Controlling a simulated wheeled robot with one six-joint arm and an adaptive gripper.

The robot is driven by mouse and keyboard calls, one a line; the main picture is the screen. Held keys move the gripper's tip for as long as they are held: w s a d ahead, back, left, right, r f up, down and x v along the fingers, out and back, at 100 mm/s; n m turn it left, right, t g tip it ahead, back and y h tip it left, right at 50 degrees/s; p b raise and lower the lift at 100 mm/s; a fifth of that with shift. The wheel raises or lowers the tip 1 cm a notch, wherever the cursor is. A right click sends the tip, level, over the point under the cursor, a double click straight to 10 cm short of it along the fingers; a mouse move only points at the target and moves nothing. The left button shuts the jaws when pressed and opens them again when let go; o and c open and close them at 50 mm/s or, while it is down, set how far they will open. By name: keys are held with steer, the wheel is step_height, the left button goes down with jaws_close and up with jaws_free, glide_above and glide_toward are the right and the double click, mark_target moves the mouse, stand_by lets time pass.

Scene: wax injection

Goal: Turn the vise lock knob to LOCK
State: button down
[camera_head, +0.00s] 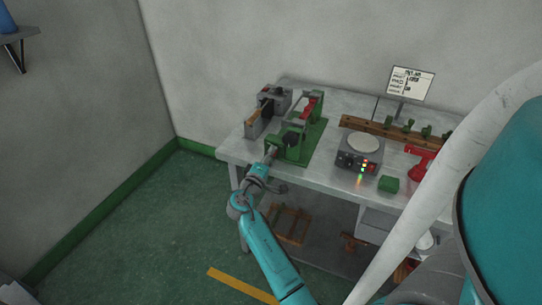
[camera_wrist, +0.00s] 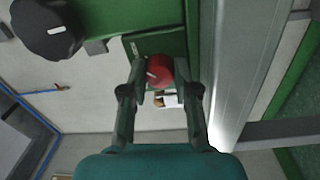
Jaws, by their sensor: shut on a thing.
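The green vise (camera_head: 295,145) stands at the left front of the grey workbench, with a black knob (camera_head: 291,139) on its front. In the wrist view, a red round knob (camera_wrist: 159,70) with a short white mark sits on a green plate, between my two fingertips. My gripper (camera_wrist: 163,74) is shut on this red knob. In the head view, my gripper (camera_head: 271,158) reaches the front of the vise, and the red knob is hidden there. The larger black knob (camera_wrist: 47,28), also with a white mark, shows at upper left in the wrist view, apart from my fingers.
A grey machine (camera_head: 257,122) stands left of the vise. A round-topped device with lit buttons (camera_head: 358,157), a green block (camera_head: 388,184) and a red tool (camera_head: 420,168) lie to the right. A long grey edge (camera_wrist: 245,75) runs close beside my right finger in the wrist view.

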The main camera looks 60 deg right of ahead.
steer(key=shift+f+m, duration=0.1)
steer(key=shift+m, duration=0.3)
steer(key=c, duration=0.9)
jaws_free()
steer(key=shift+o, duration=0.2)
